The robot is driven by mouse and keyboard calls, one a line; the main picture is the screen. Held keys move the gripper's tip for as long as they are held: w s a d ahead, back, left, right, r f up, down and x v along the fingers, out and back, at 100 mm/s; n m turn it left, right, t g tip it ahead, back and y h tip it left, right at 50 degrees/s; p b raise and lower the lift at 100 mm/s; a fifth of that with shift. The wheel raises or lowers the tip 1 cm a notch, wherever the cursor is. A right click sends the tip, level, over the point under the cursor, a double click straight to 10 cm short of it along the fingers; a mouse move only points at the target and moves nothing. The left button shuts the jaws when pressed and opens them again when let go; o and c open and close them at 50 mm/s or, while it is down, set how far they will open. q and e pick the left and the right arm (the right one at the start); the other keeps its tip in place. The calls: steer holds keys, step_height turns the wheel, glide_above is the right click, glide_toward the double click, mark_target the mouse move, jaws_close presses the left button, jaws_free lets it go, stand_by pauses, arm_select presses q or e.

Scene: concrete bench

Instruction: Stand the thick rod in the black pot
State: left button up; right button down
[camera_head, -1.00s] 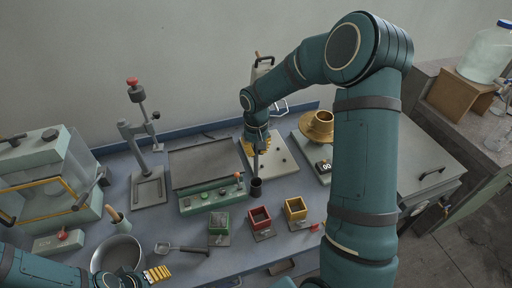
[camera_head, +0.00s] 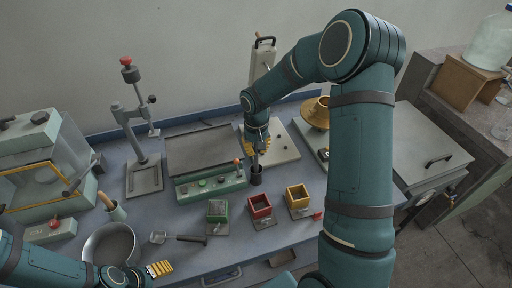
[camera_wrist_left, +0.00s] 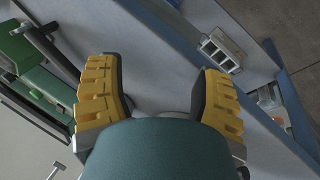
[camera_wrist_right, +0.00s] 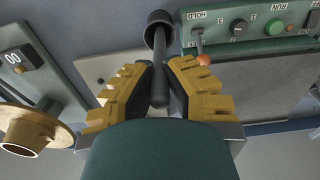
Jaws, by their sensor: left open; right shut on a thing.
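The black pot (camera_head: 256,178) is a small dark cup on the blue bench, in front of the white plate. My right gripper (camera_head: 257,146) is above it, shut on the thick dark rod (camera_head: 255,161). In the right wrist view the rod (camera_wrist_right: 161,84) runs between the yellow fingers (camera_wrist_right: 160,92) toward the black pot (camera_wrist_right: 153,38). The rod's lower end overlaps the pot's mouth; I cannot tell how deep it is. My left gripper (camera_head: 159,268) is open and empty near the front edge, beside the grey pan; it also shows in the left wrist view (camera_wrist_left: 160,95).
Close by stand a green control box (camera_head: 212,187), green (camera_head: 217,211), red (camera_head: 260,206) and yellow (camera_head: 298,201) small bins, and a scale with a brass dish (camera_head: 313,113). A pan (camera_head: 110,243) and scoop (camera_head: 180,238) lie at the front left.

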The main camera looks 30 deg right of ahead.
arm_select(q)
steer(key=shift+f, duration=0.15)
arm_select(e)
steer(key=shift+f, duration=0.15)
steer(key=c, duration=1.1)
jaws_free()
steer(key=shift+o, duration=0.2)
step_height(320, 180, up, 12)
steer(key=shift+r, duration=0.1)
